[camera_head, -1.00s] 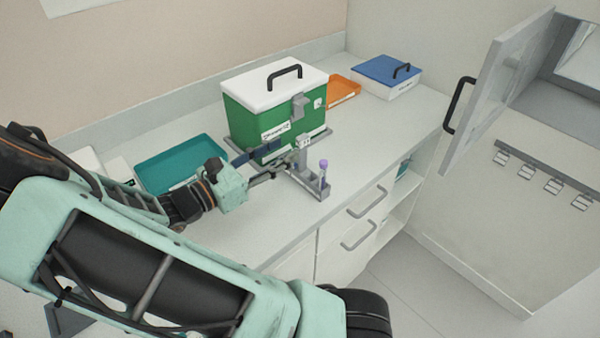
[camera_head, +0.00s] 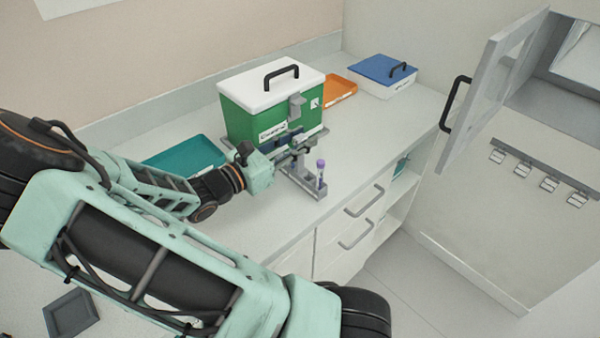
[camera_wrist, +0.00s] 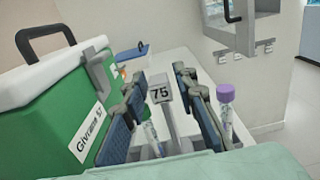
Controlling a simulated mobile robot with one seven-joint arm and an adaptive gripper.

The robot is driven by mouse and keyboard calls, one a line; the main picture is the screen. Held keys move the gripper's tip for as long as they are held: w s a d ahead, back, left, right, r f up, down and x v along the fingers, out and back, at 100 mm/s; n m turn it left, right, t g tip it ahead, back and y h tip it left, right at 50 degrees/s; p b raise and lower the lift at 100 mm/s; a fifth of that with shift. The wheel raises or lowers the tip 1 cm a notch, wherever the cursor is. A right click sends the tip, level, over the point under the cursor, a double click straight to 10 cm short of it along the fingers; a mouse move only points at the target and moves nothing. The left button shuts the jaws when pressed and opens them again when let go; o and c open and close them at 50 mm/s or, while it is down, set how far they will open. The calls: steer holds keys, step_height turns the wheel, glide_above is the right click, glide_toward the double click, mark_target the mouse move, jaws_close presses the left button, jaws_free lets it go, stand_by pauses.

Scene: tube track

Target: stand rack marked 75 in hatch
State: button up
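The rack marked 75 (camera_head: 305,185) is a small grey rack standing on the counter in front of the green box. It holds a purple-capped tube (camera_head: 321,168), whose cap also shows in the wrist view at the right. Its grey tag reading 75 (camera_wrist: 160,92) shows between my fingers in the wrist view. My gripper (camera_head: 297,148) is open, one finger on each side of the rack's upright, with visible gaps; contact is not visible. The hatch (camera_head: 565,95) is a wall opening at the right, its grey door (camera_head: 495,90) swung open.
A green box with a white lid (camera_head: 272,105) stands close behind the rack. A teal tray (camera_head: 185,162), an orange tray (camera_head: 340,90) and a blue-lidded box (camera_head: 383,75) are on the counter. The counter right of the rack is clear. Hooks with clips (camera_head: 545,175) hang below the hatch.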

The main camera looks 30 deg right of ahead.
jaws_close()
steer(key=shift+r, duration=0.1)
